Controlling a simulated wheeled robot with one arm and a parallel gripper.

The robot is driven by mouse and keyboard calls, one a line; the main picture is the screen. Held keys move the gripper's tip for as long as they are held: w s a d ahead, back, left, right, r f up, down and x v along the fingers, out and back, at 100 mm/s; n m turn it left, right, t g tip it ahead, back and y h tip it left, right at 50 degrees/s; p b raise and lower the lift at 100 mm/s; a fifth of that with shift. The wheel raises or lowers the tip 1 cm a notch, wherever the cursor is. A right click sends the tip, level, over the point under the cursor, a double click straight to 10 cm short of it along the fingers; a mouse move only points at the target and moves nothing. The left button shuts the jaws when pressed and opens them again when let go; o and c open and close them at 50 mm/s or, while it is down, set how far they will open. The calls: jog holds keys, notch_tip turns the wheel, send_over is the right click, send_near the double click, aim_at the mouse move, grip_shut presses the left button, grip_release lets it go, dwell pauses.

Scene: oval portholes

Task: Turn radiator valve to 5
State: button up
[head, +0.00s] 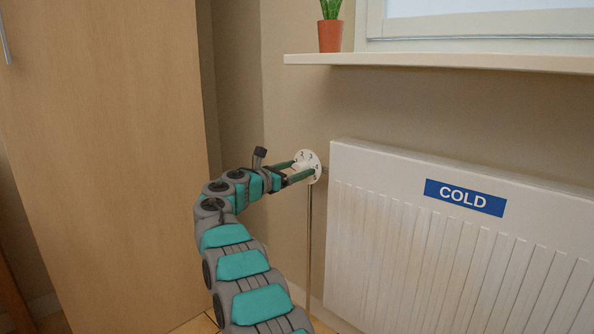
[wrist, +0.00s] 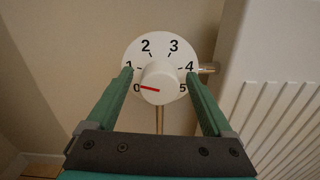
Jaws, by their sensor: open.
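The radiator valve is a white round dial (wrist: 160,50) with numbers 0 to 5 and a white knob (wrist: 163,82) at its middle. The knob's red pointer (wrist: 150,88) points left, close to the 0. In the head view the dial (head: 312,160) sits at the radiator's left end, on top of a pipe. My gripper (wrist: 160,85) is open, with one green finger on each side of the knob. In the head view my gripper (head: 296,171) reaches the dial from the left. I cannot tell whether the fingers touch the knob.
A white radiator (head: 400,220) with a blue COLD sign (head: 465,198) stands right of the valve. A shelf (head: 430,62) with a potted plant (head: 331,34) juts out above. A tall wooden cabinet (head: 100,150) stands at the left. A thin pipe (head: 309,240) runs down below the dial.

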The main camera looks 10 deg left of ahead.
grip_shut()
dwell(0.6)
